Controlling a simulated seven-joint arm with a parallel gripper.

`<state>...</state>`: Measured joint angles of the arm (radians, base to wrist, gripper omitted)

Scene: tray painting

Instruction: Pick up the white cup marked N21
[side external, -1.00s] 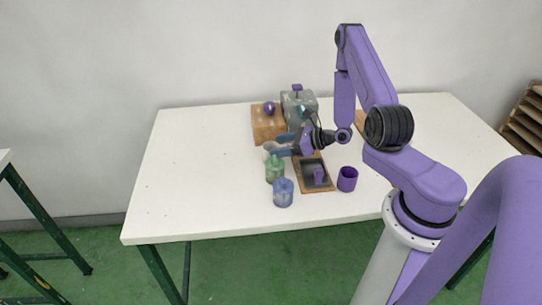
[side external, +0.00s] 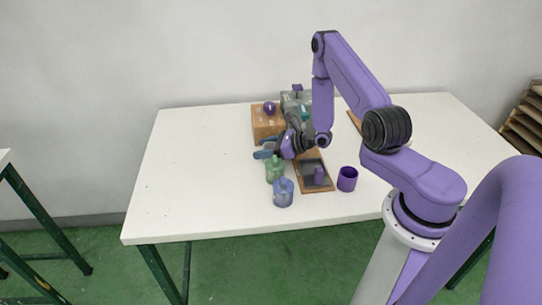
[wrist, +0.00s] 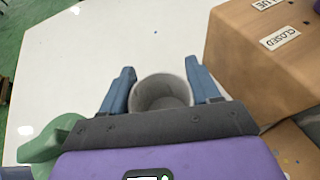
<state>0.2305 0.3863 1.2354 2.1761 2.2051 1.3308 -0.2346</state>
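The white cup (wrist: 162,94) shows in the wrist view, upright with its open top toward the camera. Its N21 marking is not visible. My gripper (wrist: 160,66) is open, with one blue finger on each side of the cup; I cannot tell whether either finger touches it. In the side view my gripper (side external: 264,147) is low over the table behind the green mug, and the cup is hidden there.
A green mug (side external: 275,171) stands close to my gripper, with a blue mug (side external: 283,194) in front of it. A wooden box (wrist: 262,55) labelled CLOSED stands close on the right. A dark tray (side external: 313,185) and purple cup (side external: 347,179) lie to the right. The table's left is clear.

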